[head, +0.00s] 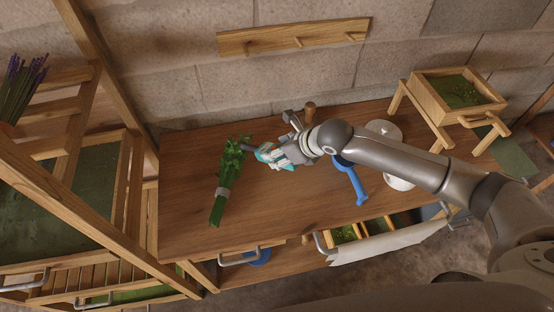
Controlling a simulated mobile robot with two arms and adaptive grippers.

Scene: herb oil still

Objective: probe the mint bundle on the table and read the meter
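The mint bundle (226,183), green leaves with a pale band around its stems, lies on the left part of the wooden table (190,215). My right gripper (273,154) is low over the table just right of the leafy end. It appears shut on a small teal and white device, likely the meter (262,152). A short dark tip points left from it at the leaves; I cannot tell whether it touches or enters them. The meter's display cannot be read here. My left gripper is not in view.
A blue tool (355,182) lies under my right forearm. A pale round lid (384,130) is behind it. An open drawer (375,226) with herb compartments juts from the front. A wooden tray stand (460,92) is at right, a rack (75,200) at left. A peg rail (295,37) is on the wall.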

